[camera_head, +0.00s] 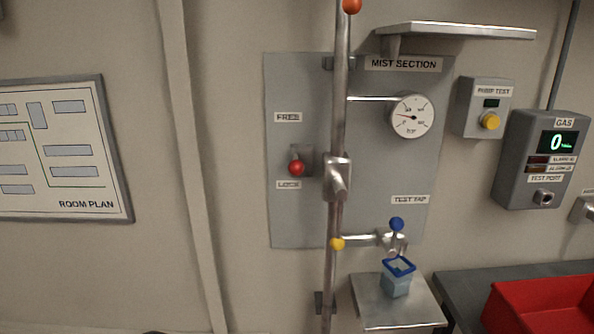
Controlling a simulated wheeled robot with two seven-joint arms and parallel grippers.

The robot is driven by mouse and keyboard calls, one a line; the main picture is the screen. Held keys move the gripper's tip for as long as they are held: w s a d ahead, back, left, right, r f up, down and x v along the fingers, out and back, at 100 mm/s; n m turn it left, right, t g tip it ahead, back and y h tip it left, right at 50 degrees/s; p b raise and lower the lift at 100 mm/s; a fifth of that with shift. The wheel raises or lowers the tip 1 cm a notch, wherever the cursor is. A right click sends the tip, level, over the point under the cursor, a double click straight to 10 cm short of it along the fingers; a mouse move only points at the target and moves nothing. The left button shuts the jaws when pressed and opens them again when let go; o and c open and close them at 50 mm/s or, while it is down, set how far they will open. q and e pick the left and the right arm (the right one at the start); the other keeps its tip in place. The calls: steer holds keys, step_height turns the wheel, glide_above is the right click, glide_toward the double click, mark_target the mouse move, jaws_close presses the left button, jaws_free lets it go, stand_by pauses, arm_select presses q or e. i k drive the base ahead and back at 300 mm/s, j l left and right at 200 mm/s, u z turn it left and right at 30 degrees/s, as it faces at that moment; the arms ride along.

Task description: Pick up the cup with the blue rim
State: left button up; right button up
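The cup with the blue rim (396,281) stands upright on a small metal shelf (372,309) at the lower right of the middle. Its body is pale blue-grey and its rim is a squarish dark blue band. It sits directly below the test tap (396,240), which has a blue knob, and the tap's spout is close above the rim. Neither of my grippers shows in the head view.
A vertical pipe (337,110) with a yellow knob (337,243) runs left of the cup. A red bin (545,306) sits on a dark bench (462,287) to the right. A lever with a red knob (296,168), a gauge (412,116) and an upper shelf (460,31) are above.

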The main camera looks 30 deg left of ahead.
mark_target(395, 281)
steer(key=u, duration=0.45)
steer(key=l+u, duration=0.15)
steer(key=u, duration=0.3)
steer(key=l+u, duration=0.1)
steer(key=u, duration=0.35)
steer(key=l+u, duration=0.1)
steer(key=u, duration=0.35)
steer(key=l+u, duration=0.1)
steer(key=u, duration=0.75)
steer(key=k+l, duration=0.35)
steer(key=l, duration=0.2)
steer(key=k+l+u, duration=0.1)
steer(key=k+l, duration=0.25)
steer(key=l, duration=0.2)
